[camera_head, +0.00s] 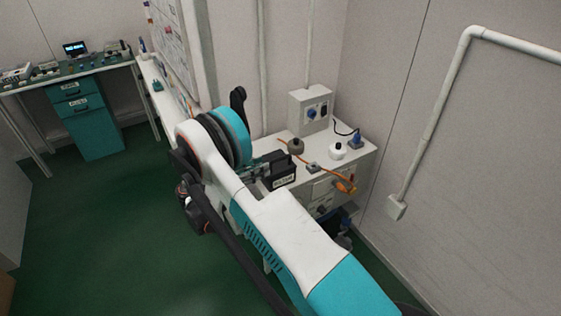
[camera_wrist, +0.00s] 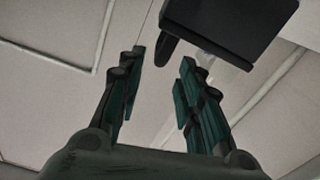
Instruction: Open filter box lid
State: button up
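The filter box (camera_head: 281,176) is a small black box with a white label on its front. It sits at the left end of the white bench, partly hidden by my arm. In the wrist view a dark boxy shape with a downward tab, likely the filter box (camera_wrist: 235,28), fills the upper right. My gripper (camera_wrist: 161,62) is open, its fingers apart with nothing held between them. The tab shows between and beyond the fingertips; I cannot tell whether anything touches. In the head view my gripper (camera_head: 260,166) is just left of the box, partly hidden. I cannot tell whether the lid is raised.
The white bench (camera_head: 365,153) also holds a grey control box (camera_head: 311,108), a white round bottle (camera_head: 337,151), a brown-grey round item (camera_head: 295,146) and an orange cable (camera_head: 325,174). Walls stand close behind and right. A far workbench (camera_head: 60,77) is at left; green floor lies open between.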

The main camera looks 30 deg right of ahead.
aim_at(275, 161)
jog(key=d+b, duration=0.2)
jog(key=d, duration=0.7)
jog(key=shift+w, duration=0.15)
grip_shut()
